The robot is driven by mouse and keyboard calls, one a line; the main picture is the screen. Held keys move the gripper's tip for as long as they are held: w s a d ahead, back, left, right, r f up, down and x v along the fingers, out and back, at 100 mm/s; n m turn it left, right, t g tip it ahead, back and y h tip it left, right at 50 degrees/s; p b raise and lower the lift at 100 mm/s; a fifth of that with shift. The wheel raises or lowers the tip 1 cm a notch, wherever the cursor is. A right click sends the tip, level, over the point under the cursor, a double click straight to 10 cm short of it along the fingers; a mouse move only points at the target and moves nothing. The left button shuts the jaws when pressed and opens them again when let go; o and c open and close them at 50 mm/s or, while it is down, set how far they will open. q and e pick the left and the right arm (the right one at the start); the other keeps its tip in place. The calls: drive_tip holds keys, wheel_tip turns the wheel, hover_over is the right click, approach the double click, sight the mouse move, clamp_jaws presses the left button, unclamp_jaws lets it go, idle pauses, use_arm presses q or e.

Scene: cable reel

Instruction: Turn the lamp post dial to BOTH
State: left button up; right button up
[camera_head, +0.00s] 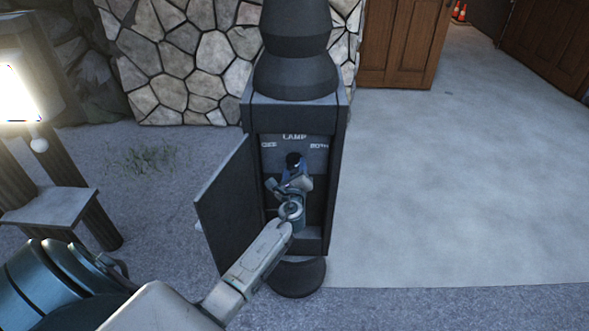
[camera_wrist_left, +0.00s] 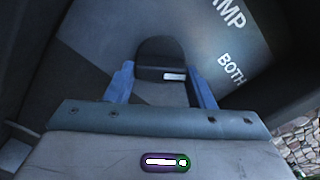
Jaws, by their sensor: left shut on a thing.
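The lamp post (camera_head: 296,75) is dark and stands upright in the middle of the head view, its box open at the front. Inside is a grey panel lettered OFF at left, LAMP at top and BOTH (camera_head: 319,146) at right; BOTH also shows in the left wrist view (camera_wrist_left: 231,70). The dial (camera_head: 294,158) is a black round knob below LAMP. In the left wrist view the dial (camera_wrist_left: 160,55) sits between the fingers, with a white mark low on its right side. My left gripper (camera_head: 293,175) is shut on the dial; its exact setting is unclear.
The box's door (camera_head: 241,203) hangs open to the left, beside my left arm. A wooden bench-like stand (camera_head: 48,207) and a lit lamp (camera_head: 18,92) are at far left. A stone wall (camera_head: 195,60) stands behind. Open pavement (camera_head: 440,180) lies to the right.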

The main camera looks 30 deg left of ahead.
use_arm(q)
drive_tip(key=shift+f, duration=0.1)
drive_tip(key=o, duration=1)
drive_tip(key=shift+s, duration=0.1)
drive_tip(key=b+v, duration=0.1)
drive_tip(key=v, duration=0.9)
drive_tip(key=shift+s+d, duration=0.2)
drive_tip(key=shift+d, duration=0.1)
